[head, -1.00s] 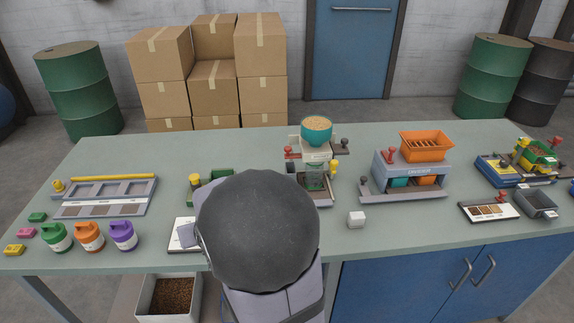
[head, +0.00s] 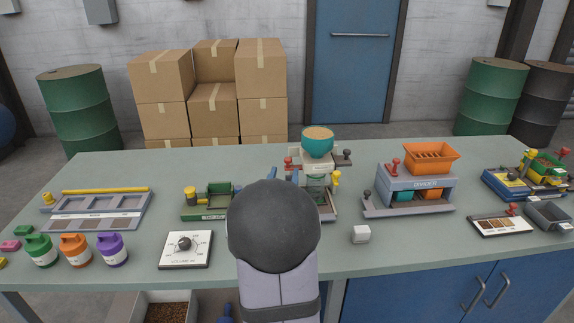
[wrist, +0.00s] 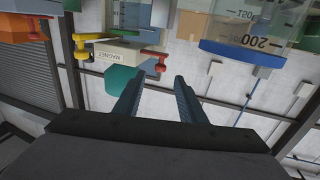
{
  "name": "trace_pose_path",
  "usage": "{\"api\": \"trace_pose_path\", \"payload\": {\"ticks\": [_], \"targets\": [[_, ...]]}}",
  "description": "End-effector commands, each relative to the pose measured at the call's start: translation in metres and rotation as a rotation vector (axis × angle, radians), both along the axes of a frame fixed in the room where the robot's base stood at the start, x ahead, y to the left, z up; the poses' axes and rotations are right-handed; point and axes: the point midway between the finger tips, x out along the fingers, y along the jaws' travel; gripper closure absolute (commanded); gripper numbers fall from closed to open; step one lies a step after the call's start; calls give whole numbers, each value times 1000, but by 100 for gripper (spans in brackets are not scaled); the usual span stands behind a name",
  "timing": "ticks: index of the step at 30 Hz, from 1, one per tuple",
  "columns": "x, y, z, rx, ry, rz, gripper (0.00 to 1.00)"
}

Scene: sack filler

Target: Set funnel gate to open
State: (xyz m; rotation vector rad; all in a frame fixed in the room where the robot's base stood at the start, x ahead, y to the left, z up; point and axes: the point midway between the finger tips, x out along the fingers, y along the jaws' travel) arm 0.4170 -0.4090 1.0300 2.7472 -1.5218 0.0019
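The filler stands at the back middle of the bench, with a teal funnel (head: 317,145) full of grain on a pale housing. A red-knobbed lever (head: 288,161) is on its left, a dark-knobbed lever (head: 345,158) on its right and a yellow handle (head: 336,178) lower down. I cannot tell which is the gate. The inverted wrist view shows the teal funnel (wrist: 121,80), a white block marked MAGNET (wrist: 116,53) and a red lever (wrist: 159,67) just beyond the fingertips. My gripper (wrist: 158,80) is open and empty. In the head view my arm hides part of the filler.
A dial panel (head: 186,249) and green tray unit (head: 217,196) stand left of my arm. A clear graduated cylinder (wrist: 250,28) is close in the wrist view.

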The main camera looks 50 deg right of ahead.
Motion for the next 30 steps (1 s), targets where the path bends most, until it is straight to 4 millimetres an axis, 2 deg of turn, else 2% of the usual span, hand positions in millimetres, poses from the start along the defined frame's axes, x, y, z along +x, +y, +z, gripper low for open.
{"api": "trace_pose_path", "payload": {"ticks": [9, 15, 28, 30], "targets": [[21, -33, 1, 1, 1, 0, 63], [31, -49, 0, 2, 1, 1, 63], [35, -54, 0, 1, 1, 2, 63], [35, -54, 0, 1, 1, 2, 80]]}}
